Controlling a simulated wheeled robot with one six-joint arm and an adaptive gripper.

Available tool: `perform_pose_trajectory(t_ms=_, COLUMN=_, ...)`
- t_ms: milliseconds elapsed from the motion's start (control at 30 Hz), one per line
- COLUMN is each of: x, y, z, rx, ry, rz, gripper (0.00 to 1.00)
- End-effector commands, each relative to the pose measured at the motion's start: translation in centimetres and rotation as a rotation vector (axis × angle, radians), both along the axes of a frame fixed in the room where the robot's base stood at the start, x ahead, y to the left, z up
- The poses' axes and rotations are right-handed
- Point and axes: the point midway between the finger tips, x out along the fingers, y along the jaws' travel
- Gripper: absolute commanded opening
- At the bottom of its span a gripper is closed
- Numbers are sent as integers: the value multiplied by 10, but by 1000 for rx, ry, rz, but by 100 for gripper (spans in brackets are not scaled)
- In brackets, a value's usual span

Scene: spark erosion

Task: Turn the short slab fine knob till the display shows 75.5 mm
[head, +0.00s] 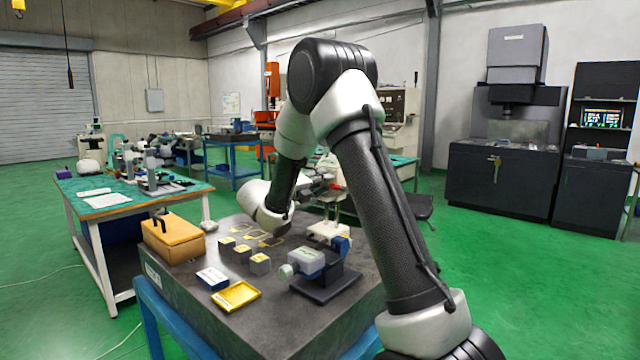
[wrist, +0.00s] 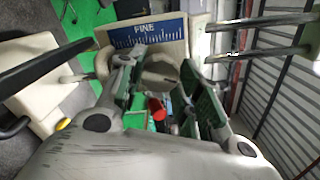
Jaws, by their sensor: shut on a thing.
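In the wrist view, the fine knob (wrist: 160,71) is a grey round knob below a blue scale plate (wrist: 147,33) marked FINE. My gripper (wrist: 163,84) has its two green-padded fingers on either side of the knob, closed on it. A small red part (wrist: 156,108) shows between the fingers. In the head view, my gripper (head: 322,172) is at the upper part of a gauge with a white base (head: 328,231), on the dark stone slab. My arm hides part of it. No readable display for this gauge shows in either view.
On the stone slab (head: 215,310) are an orange case (head: 172,240), several small blocks, a yellow tray (head: 237,296), a blue-and-white box (head: 212,278) and a grey-blue instrument on a black stand (head: 326,285). In the wrist view, two metal columns (wrist: 262,37) run close beside the knob.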

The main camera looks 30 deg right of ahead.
Motion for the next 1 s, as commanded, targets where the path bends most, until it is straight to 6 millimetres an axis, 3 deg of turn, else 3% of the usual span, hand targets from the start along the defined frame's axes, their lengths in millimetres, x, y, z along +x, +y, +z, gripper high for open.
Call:
perform_pose_trajectory(t_ms=367, x=0, y=0, z=-1, rx=29, ry=-76, rz=0, gripper=11)
perform_pose_trajectory(t_ms=400, x=0, y=0, z=-1, rx=29, ry=-76, rz=0, gripper=38)
perform_pose_trajectory(t_ms=467, x=0, y=0, z=-1, rx=29, ry=-76, rz=0, gripper=45)
perform_pose_trajectory(t_ms=800, x=-1, y=3, z=0, rx=28, ry=-76, rz=1, gripper=45)
perform_pose_trajectory(t_ms=1000, x=-10, y=32, z=-1, rx=27, ry=-75, rz=5, gripper=45)
